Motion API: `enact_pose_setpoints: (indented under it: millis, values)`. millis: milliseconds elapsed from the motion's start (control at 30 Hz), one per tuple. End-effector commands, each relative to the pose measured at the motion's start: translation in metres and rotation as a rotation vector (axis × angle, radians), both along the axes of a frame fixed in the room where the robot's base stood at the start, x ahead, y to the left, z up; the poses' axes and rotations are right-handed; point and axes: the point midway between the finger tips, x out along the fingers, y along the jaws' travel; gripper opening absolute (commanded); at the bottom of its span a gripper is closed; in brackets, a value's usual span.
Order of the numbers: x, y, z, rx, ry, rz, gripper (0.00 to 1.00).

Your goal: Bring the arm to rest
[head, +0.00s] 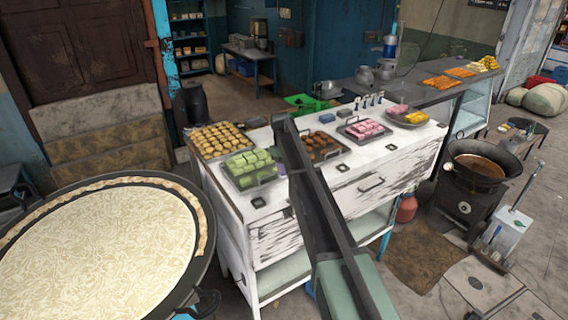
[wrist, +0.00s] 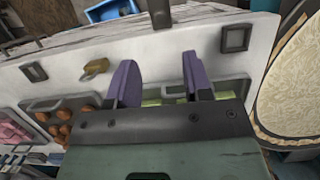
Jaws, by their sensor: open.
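My arm (head: 325,205) reaches from the bottom of the head view up over the white counter. In the wrist view my gripper (wrist: 158,85) shows two purple fingers set apart, open with nothing between them. In the head view the gripper is mostly hidden behind the arm, with a bit of purple at the arm's left edge near the tray of green sweets (head: 250,165). In the wrist view the fingers are over the white counter top (wrist: 185,45), and part of the green sweets' tray shows behind them.
A large pan of milk (head: 100,250) stands at the left. The white counter (head: 235,205) holds trays of brown, pink and yellow sweets. A dark wok (head: 480,165) on a stove stands at the right. Open floor (head: 440,290) lies at the lower right.

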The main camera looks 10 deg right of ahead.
Motion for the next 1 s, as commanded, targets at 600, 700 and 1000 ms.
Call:
enact_pose_setpoints:
  millis: [600,700,1000]
  values:
    - [-0.396,0.064,-0.196,0.043,-0.278,-0.326,0.46]
    - [-0.394,0.066,-0.204,0.043,-0.276,-0.32,0.46]
    - [-0.392,0.067,-0.198,0.044,-0.275,-0.317,0.46]
